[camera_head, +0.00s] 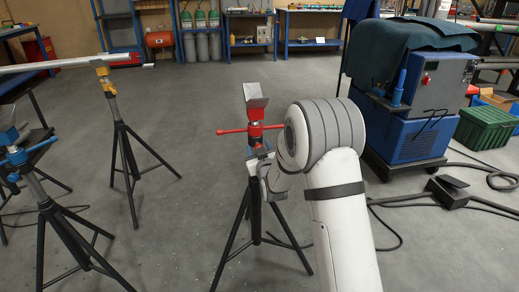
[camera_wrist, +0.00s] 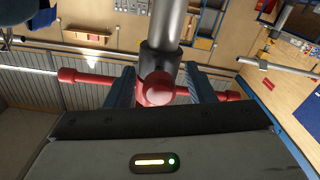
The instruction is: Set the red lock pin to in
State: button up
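A black tripod stand (camera_head: 254,212) with a tilted metal head (camera_head: 255,100) stands at the middle of the head view. Red fittings with a crosswise bar (camera_head: 232,131) sit below its head. In the wrist view, a rounded red knob (camera_wrist: 157,89), which looks like the lock pin, faces me in front of a dark collar on a grey post (camera_wrist: 170,25). My gripper (camera_wrist: 159,88) is open, with one finger on each side of the knob. Small gaps seem to show between knob and fingers. How far the pin is in cannot be told. My arm hides part of the stand in the head view.
The red bar (camera_wrist: 85,77) reaches out past both fingers in the wrist view. More tripod stands (camera_head: 125,150) are at left, one bearing a long pale bar. A blue machine (camera_head: 425,100) with cables stands at right.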

jog(key=s+d, duration=0.1)
jog(key=s, duration=0.6)
jog(key=shift+s+d+p, duration=0.25)
jog(key=shift+s+p, duration=0.05)
jog(key=shift+s, duration=0.05)
jog(key=s+d+r+m+g+h+p, duration=0.1)
jog(key=s+d+r+g+p, duration=0.25)
jog(key=r+p, duration=0.3)
jog(key=s+d+r+m+g+h+p, duration=0.1)
jog(key=s+d+r+g+p, duration=0.2)
jog(key=s+r+p, duration=0.35)
jog(key=s+d+r+m+g+p, duration=0.1)
jog(key=s+r+g+p, duration=0.1)
jog(key=s, duration=0.6)
jog(key=s+d+r+m+g+h+p, duration=0.1)
jog(key=s+d+r+g+p, duration=0.1)
jog(key=s+r, duration=0.5)
jog(key=s+d+r+m+g+p, duration=0.1)
jog(key=s+r+g+p, duration=0.3)
jog(key=s, duration=0.7)
jog(key=shift+d+r+p, duration=0.45)
jog(key=shift+r+p, duration=0.3)
